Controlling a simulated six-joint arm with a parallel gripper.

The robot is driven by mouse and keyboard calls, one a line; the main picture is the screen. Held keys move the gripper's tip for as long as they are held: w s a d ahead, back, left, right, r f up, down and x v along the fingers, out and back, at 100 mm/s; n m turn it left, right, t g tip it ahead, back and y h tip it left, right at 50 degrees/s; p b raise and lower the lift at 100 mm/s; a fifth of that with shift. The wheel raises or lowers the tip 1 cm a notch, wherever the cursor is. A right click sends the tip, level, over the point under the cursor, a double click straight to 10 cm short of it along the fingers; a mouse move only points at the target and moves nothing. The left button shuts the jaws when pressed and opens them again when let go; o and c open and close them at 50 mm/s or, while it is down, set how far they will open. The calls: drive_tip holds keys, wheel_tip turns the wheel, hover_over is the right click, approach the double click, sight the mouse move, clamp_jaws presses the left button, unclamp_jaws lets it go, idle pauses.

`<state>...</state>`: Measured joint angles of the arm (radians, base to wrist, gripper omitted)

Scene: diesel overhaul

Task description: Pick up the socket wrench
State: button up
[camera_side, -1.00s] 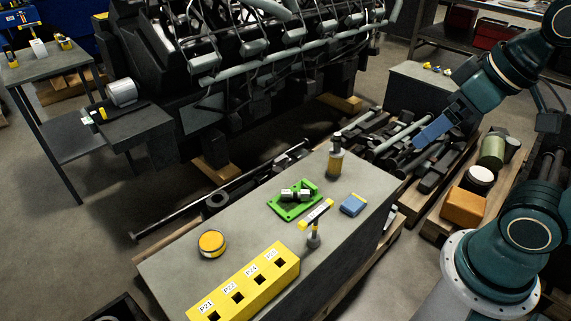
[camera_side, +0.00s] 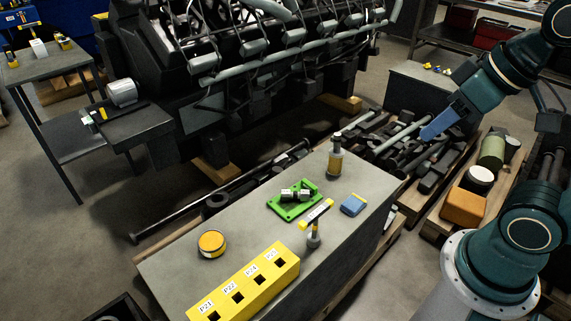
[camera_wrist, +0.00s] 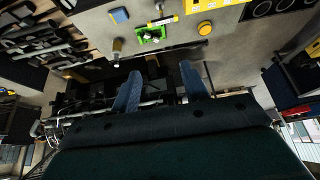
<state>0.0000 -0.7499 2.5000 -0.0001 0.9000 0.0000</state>
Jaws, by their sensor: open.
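The likely socket wrench (camera_side: 315,219) is a T-shaped tool with a pale, yellow-ended crossbar and a dark lower end. It stands upright on the grey bench, between the yellow block and the blue box. In the wrist view, the wrench (camera_wrist: 162,20) shows near the top edge. My gripper (camera_side: 428,134) has blue fingers and hangs in the air beyond the bench's right end, well apart from the wrench. In the wrist view, my gripper (camera_wrist: 160,80) is open, with nothing between its fingers.
The bench (camera_side: 185,270) also holds a yellow block with labelled holes (camera_side: 245,285), a green fixture (camera_side: 293,200), a blue box (camera_side: 353,204), a yellow-topped tin (camera_side: 211,243) and a bottle (camera_side: 335,160). A large engine (camera_side: 230,90) stands behind. Pallets with parts lie right.

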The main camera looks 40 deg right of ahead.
idle(0.3)
drive_tip(key=m+g+y, duration=0.2)
drive_tip(key=m+g, duration=0.2)
drive_tip(key=m, duration=0.9)
hover_over(317, 212)
drive_tip(key=s+d, duration=0.2)
drive_tip(key=s, duration=0.1)
drive_tip(key=s+d+f+x, duration=0.1)
drive_tip(key=s+d+x, duration=0.15)
drive_tip(key=x, duration=1.35)
drive_tip(key=w+d+f+m+g+y, duration=0.1)
drive_tip(key=w+f+m, duration=0.2)
drive_tip(key=f, duration=0.9)
drive_tip(key=shift+w+d+m+g, duration=0.2)
drive_tip(key=shift+d+m+g, duration=0.1)
drive_tip(key=shift+m, duration=0.7)
drive_tip(key=shift+a+f, duration=0.1)
drive_tip(key=shift+x, duration=4.15)
drive_tip(key=shift+a+f, duration=0.1)
